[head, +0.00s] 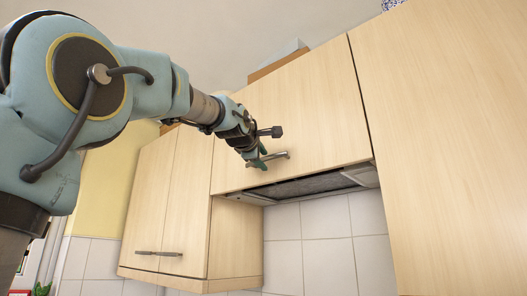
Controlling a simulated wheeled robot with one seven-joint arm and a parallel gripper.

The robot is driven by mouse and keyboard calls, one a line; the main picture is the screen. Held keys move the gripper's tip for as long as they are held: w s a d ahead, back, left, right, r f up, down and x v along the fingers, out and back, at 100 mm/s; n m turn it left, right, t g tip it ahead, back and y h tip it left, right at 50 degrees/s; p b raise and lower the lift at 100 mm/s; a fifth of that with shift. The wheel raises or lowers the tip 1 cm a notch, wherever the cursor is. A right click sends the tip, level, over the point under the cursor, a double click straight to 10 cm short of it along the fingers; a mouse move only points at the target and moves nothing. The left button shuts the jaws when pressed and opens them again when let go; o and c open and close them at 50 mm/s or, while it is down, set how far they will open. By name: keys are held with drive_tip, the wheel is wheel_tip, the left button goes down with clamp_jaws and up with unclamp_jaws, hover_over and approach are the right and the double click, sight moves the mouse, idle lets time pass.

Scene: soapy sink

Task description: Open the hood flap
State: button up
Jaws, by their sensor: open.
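The hood flap (318,119) is a pale wooden panel in the upper middle of the head view. It looks shut, flush with the neighbouring cabinet fronts. Its short metal bar handle (275,157) sits near the lower edge, left of the middle. The hood (310,184) shows as a grey underside below the flap. My gripper (260,162) has its teal fingers at the left part of the handle. It is open, and the fingers overlap the handle in the picture. I cannot tell whether they touch the handle or lie around it.
A lower-hanging cabinet with two doors (165,205) and bar handles stands left of the flap. A tall plain wooden panel (450,130) borders it on the right. White wall tiles (315,240) lie below the hood. A box (278,62) stands on top of the cabinets.

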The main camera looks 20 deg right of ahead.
drive_tip(key=shift+w+d, duration=0.35)
drive_tip(key=shift+d, duration=0.1)
drive_tip(key=shift+c, duration=0.2)
clamp_jaws()
idle(1.0)
